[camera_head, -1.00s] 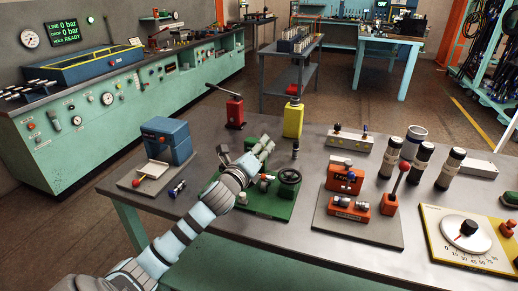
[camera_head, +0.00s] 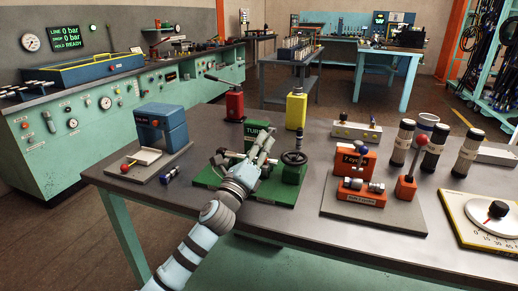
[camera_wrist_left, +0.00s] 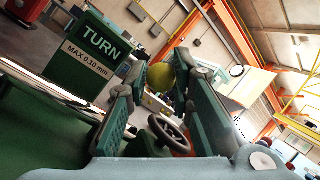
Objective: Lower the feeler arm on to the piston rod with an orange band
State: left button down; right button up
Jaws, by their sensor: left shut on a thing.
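A green fixture (camera_head: 283,190) stands on the bench, with a dark handwheel (camera_head: 294,158) and an upright block (camera_head: 257,130) lettered TURN. In the left wrist view the block (camera_wrist_left: 88,55) also reads "MAX 0.10 mm", and the handwheel (camera_wrist_left: 170,135) shows beyond the fingers. My left gripper (camera_head: 264,146) is over this fixture. In the left wrist view its fingers (camera_wrist_left: 163,90) are closed in around a yellow-olive ball knob (camera_wrist_left: 160,76). I cannot tell whether the knob belongs to the feeler arm. The piston rod and its orange band cannot be made out. My right gripper is not in view.
Left of the fixture is a blue press-like box (camera_head: 162,125) with a red-knobbed lever. To the right are an orange clamp unit (camera_head: 361,190) and several dark cylinders.

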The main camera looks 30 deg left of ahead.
pick_arm(q)
jog(key=shift+f, duration=0.35)
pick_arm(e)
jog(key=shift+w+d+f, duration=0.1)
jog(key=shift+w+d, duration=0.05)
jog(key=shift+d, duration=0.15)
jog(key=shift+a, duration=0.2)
pick_arm(q)
jog(key=c, duration=1.8)
grip_release()
jog(key=o, duration=0.4)
jog(key=shift+w+f, duration=0.15)
jog(key=shift+w, duration=0.1)
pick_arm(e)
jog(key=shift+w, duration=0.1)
